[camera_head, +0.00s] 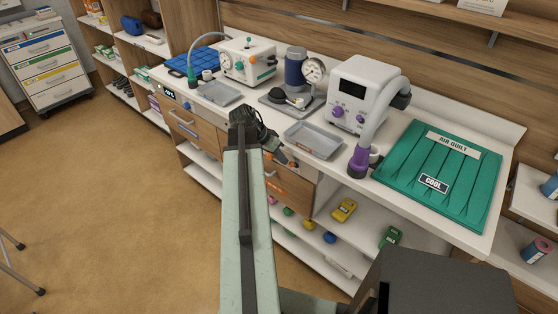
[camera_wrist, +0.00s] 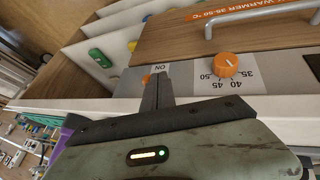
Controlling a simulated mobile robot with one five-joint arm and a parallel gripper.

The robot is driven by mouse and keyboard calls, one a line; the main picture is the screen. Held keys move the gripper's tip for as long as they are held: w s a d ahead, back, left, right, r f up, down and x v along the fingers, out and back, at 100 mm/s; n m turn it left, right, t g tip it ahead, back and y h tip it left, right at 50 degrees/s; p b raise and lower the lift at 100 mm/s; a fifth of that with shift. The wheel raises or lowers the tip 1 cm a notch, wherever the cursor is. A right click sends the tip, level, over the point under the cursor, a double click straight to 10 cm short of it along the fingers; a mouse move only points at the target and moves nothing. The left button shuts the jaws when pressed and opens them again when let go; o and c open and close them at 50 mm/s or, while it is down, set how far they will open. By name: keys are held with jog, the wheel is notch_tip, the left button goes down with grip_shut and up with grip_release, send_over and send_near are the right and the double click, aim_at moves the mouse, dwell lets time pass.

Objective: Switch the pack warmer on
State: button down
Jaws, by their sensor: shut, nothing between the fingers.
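The pack warmer is a wood-fronted drawer (camera_wrist: 250,48) under the counter, with an orange label reading "WARMER 35-50 °C" (camera_wrist: 255,10). It appears upside down in the wrist view. Its control strip has an orange dial (camera_wrist: 226,64) with a 35 to 50 scale and an "ON" mark (camera_wrist: 160,68). A small orange part (camera_wrist: 147,79) shows beside my fingers, below the "ON" mark; I cannot tell the switch position. My gripper (camera_wrist: 158,82) is shut and empty, its tips right at this strip; contact cannot be told. In the head view my gripper (camera_head: 272,143) is at the counter's front edge.
Shelves below hold a yellow box (camera_head: 344,210) and a green one (camera_head: 390,237).

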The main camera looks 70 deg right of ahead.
jog(key=shift+s+f, duration=0.1)
jog(key=shift+s, duration=0.15)
dwell(1.2)
jog(key=shift+g+h, duration=0.3)
jog(key=shift+s+d+r, duration=0.35)
jog(key=shift+d+r, duration=0.05)
jog(key=shift+d, duration=0.3)
jog(key=shift+r, duration=0.1)
